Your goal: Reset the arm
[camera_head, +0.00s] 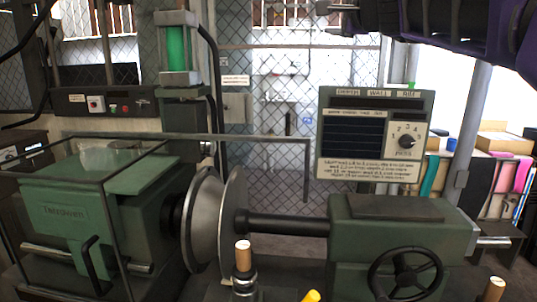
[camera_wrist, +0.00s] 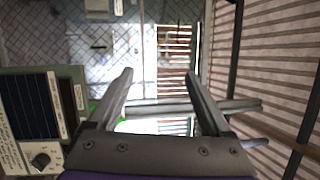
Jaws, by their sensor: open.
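My gripper (camera_wrist: 160,100) shows in the wrist view with its two fingers spread apart and nothing between them. In the head view, part of my dark and purple arm crosses the upper right corner, above the control panel; the fingertips cannot be made out there. The green spinning machine stands below, with its headstock (camera_head: 95,215) at left, a grey metal disc (camera_head: 205,220) on the spindle, and the tailstock (camera_head: 400,240) with a black handwheel (camera_head: 405,274) at right. My gripper is apart from all of these.
A control panel (camera_head: 372,140) with a dial stands behind the tailstock; it also shows at left in the wrist view (camera_wrist: 40,120). Wooden-handled tools (camera_head: 243,255) stand in front. A mesh fence (camera_head: 290,150) closes the back.

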